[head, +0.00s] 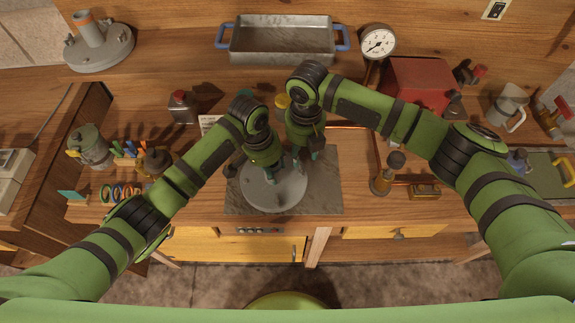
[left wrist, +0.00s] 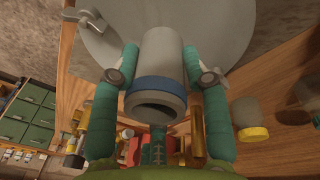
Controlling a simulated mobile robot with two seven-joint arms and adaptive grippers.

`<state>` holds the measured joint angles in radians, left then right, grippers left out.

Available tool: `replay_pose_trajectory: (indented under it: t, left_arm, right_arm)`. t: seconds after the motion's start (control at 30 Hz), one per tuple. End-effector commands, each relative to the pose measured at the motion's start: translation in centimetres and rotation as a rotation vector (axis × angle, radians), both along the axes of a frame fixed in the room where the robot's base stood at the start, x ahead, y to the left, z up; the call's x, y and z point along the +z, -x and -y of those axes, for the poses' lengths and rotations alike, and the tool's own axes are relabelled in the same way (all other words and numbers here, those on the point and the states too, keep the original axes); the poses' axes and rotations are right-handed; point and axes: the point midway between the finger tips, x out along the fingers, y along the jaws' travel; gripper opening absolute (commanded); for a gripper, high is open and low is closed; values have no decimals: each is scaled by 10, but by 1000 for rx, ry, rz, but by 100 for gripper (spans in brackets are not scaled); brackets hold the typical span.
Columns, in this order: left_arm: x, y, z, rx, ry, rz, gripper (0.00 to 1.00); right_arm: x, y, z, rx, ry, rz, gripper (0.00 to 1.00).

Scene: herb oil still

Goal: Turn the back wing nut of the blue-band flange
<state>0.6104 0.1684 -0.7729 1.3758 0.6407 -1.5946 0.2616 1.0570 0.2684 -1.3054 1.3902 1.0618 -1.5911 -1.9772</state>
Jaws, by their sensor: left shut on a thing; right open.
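The blue-band flange is a round grey plate (head: 283,192) on a dark slab in the middle of the bench. In the left wrist view its grey neck with a blue band (left wrist: 157,88) stands between my two teal fingers. My left gripper (left wrist: 155,68) is shut on this neck. A small metal fitting that looks like a wing nut (left wrist: 82,14) shows on the plate's edge there. In the head view my right gripper (head: 305,158) is open, close behind and right of the left one. The back wing nut is hidden by my grippers in the head view.
A similar flange with an orange band (head: 90,38) stands at the back left. A grey tray (head: 282,42) and a pressure gauge (head: 377,41) are at the back. A red box (head: 415,84) and a brass burner-like piece (head: 385,182) are on the right. The slab (head: 325,185) has bare room around the plate.

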Motion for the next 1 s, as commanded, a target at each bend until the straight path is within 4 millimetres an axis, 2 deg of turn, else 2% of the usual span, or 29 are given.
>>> replay_pose_trajectory:
  t: [0.17,1.0]
  left_arm:
    - [-1,0,0,0,1,0,0]
    - [-1,0,1,0,2,0,0]
  right_arm:
    - [6,3,1,-323,10,3,41]
    - [32,-1,-2,-2271,-5,23,41]
